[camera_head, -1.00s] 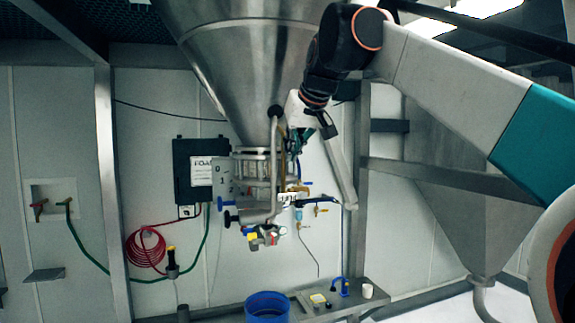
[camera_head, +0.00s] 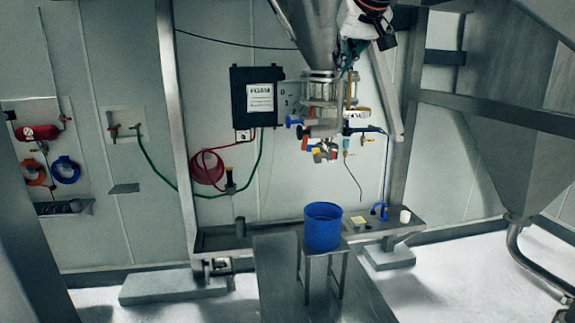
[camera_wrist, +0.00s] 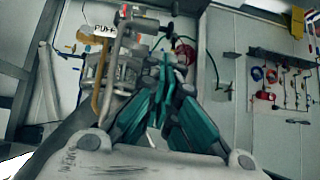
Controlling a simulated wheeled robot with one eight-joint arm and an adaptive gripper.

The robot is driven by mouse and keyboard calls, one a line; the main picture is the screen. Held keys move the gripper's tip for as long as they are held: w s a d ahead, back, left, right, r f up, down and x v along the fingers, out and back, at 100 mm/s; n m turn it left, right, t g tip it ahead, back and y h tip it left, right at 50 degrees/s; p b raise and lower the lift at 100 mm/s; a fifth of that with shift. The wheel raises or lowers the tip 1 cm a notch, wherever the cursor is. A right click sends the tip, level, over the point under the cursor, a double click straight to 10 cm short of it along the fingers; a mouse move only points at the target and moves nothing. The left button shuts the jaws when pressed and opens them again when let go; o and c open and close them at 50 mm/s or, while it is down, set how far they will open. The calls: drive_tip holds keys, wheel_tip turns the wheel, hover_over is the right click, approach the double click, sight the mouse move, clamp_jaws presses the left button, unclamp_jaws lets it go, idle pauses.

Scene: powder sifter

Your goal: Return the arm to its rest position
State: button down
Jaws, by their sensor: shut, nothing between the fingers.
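My gripper (camera_wrist: 166,85) shows in the wrist view with its teal fingers together, shut and empty. In that view it points at the sifter's outlet pipework (camera_wrist: 118,62), apart from it as far as I can tell. In the head view only a small dark-teal part of my gripper (camera_head: 352,48) shows, close beside the steel hopper (camera_head: 312,30) and above its valve assembly (camera_head: 322,110). My arm comes in at the top edge and most of it is out of view.
A blue bucket (camera_head: 322,228) stands on a small metal stand below the outlet. A steel frame post (camera_head: 402,130) and crossbeam (camera_head: 490,118) stand to the right. A black control box (camera_head: 257,98) hangs on the wall.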

drive_tip(key=s+d+f+b, duration=0.2)
drive_tip(key=s+f+b, duration=0.9)
drive_tip(key=f, duration=1.5)
drive_tip(key=s+d+f+m+g+h+b, duration=0.1)
drive_tip(key=s+d+f+b, duration=0.2)
drive_tip(key=s+f+b, duration=0.8)
drive_tip(key=s+d+f+m+h+b, duration=0.1)
drive_tip(key=s+f+b, duration=1)
drive_tip(key=f, duration=3.1)
drive_tip(key=d+b, duration=0.2)
drive_tip(key=shift+s+f+g+b, duration=0.3)
drive_tip(key=shift+s+g+b, duration=0.05)
drive_tip(key=shift+s+g, duration=0.05)
